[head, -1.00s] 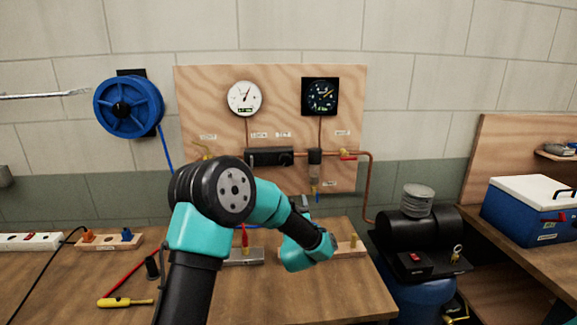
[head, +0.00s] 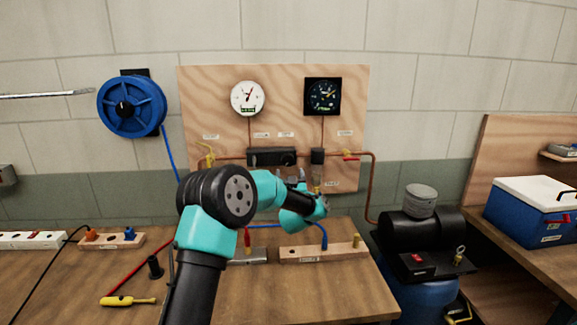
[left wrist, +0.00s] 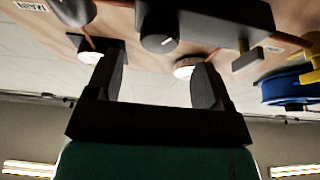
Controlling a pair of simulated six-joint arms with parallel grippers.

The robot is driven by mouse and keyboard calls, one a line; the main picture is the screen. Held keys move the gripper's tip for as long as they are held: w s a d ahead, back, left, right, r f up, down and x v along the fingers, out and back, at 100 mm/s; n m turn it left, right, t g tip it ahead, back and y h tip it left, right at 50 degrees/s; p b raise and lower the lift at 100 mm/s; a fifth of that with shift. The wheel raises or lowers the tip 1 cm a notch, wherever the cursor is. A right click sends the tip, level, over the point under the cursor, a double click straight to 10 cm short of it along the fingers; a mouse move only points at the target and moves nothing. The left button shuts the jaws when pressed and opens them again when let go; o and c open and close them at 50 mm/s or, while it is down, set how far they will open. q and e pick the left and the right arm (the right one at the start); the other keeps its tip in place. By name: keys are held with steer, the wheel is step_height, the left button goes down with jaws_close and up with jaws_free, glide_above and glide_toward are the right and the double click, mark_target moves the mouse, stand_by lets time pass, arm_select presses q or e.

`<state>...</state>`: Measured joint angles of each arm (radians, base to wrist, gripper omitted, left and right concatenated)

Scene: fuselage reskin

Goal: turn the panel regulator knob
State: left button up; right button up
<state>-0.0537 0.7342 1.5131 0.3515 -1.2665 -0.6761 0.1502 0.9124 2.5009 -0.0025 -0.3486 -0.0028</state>
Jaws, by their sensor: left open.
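The black panel regulator (head: 265,157) is a box on the plywood panel, below and between the two gauges. Its round knob (left wrist: 160,43) with a pale pointer line faces out in the left wrist view. My left gripper (left wrist: 157,80) is open, its two dark fingers apart and nothing between them. The knob appears just beyond the gap between the fingertips, apart from them. In the head view my left gripper (head: 290,176) is just below the regulator, partly hidden by my arm. My right gripper is not in view.
A white gauge (head: 248,98) and a black gauge (head: 323,96) sit above on the plywood panel (head: 205,85). A blue hose reel (head: 131,106) hangs left. A wooden block (head: 345,250) lies on the bench below.

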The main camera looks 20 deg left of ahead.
mark_target(288, 163)
arm_select(q)
steer(key=shift+x, duration=2.7)
steer(key=shift+c, duration=0.4)
steer(key=c, duration=0.8)
steer(key=shift+c, duration=0.2)
